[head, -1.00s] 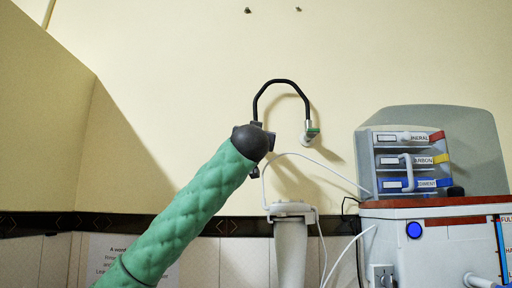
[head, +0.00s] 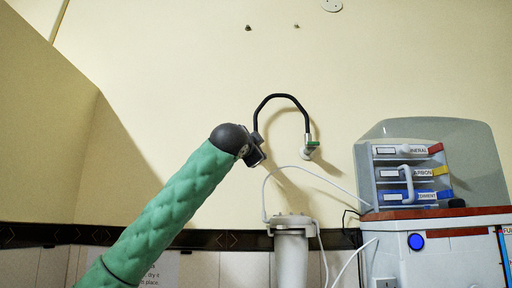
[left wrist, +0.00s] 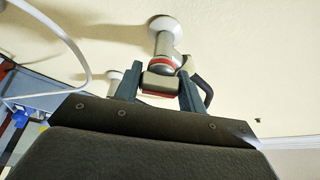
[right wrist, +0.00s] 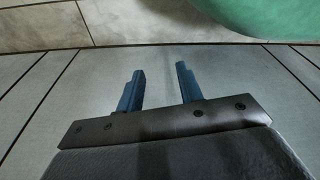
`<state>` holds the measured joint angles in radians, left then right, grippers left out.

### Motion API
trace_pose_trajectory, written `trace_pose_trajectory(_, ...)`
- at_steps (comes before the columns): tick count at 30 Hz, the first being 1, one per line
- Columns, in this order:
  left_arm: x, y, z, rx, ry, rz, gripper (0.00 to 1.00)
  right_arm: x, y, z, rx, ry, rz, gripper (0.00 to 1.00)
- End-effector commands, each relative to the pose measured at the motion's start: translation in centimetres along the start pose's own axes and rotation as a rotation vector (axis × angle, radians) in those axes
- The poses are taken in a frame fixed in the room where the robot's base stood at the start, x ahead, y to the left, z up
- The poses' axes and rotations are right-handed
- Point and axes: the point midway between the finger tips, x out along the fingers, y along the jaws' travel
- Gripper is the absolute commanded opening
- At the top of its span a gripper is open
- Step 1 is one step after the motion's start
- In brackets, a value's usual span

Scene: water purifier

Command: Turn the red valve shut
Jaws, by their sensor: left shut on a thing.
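The red valve shows in the left wrist view as a grey fitting with a red ring (left wrist: 164,63) and a grey, red-edged handle (left wrist: 158,83), on a stem from a round white wall flange. My left gripper (left wrist: 159,92) has a finger on each side of this handle and is shut on it. In the head view my left gripper (head: 256,151) is at the left end of a black curved hose (head: 279,96) and hides the red valve. My right gripper (right wrist: 158,90) is open and empty, over grey panelling.
A green-marked valve (head: 311,148) sits on the wall at the hose's right end. A white filter housing (head: 291,250) stands below, with thin white tubes.

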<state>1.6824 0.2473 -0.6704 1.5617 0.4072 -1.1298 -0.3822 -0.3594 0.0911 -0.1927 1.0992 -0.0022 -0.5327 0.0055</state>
Motion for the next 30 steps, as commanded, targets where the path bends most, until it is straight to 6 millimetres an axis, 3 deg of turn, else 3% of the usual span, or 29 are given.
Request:
trace_pose_trajectory(18,0.1,-0.1,-0.1,0.450,-0.001,0.188,0.17,0.6,0.3,8.0,-0.005,-0.043,0.001,0.36)
trace_pose_trajectory(30,0.1,0.2,0.1,0.547,-0.001,0.229,0.17,0.6,0.2,10.2,-0.005,-0.055,0.001,0.36)
